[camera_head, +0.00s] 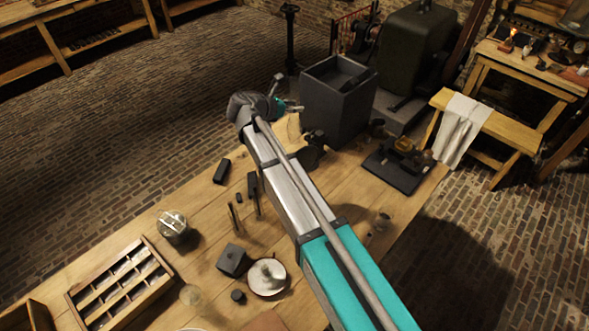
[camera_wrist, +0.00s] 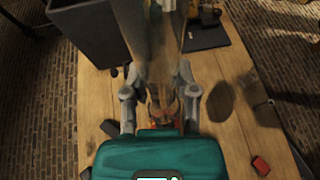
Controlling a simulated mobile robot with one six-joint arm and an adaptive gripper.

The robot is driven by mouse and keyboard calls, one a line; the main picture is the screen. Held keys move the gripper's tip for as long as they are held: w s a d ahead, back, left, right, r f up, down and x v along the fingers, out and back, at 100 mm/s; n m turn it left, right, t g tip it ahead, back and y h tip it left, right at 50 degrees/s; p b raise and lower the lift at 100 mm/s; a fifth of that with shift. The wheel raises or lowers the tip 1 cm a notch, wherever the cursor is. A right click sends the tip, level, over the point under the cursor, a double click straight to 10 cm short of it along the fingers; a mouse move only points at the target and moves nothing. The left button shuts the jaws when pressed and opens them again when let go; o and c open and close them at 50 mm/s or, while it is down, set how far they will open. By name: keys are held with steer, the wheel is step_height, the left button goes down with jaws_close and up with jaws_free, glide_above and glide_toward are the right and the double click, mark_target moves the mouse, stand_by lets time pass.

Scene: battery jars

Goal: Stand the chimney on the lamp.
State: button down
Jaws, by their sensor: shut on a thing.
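My gripper (camera_wrist: 160,98) is shut on the clear glass chimney (camera_wrist: 150,40), with one finger on each side of it. In the wrist view the chimney reaches from between the fingers up past the top edge. Small brass and orange parts show through or behind its lower end; I cannot tell whether they belong to the lamp or whether the chimney touches them. In the head view my gripper (camera_head: 292,108) is at the far end of the table, beside the dark open box, and the chimney is hard to make out. I cannot identify the lamp for certain in either view.
The dark open box (camera_head: 338,108) stands close by my gripper. A brass instrument on a black base (camera_head: 395,168) is to its right. A glass jar (camera_head: 172,226), a compartment tray (camera_head: 120,286) and small blocks occupy the near left of the wooden table (camera_head: 200,262).

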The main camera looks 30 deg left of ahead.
mark_target(293, 142)
steer(key=shift+a+f, duration=0.1)
stand_by(0.3)
step_height(293, 142, down, 4)
steer(key=b, duration=0.2)
steer(key=n+y+b, duration=0.1)
steer(key=shift+s+r+t+b, duration=0.1)
steer(key=shift+r+t+b, duration=0.15)
steer(key=shift+t+b, duration=0.1)
steer(key=shift+f+n+y+b, duration=0.5)
steer(key=shift+f+b, duration=0.1)
step_height(293, 142, down, 6)
steer(key=b, duration=0.6)
steer(key=shift+f, duration=0.15)
steer(key=shift+f+b, duration=1.85)
steer(key=shift+b, duration=0.15)
steer(key=shift+f, duration=0.15)
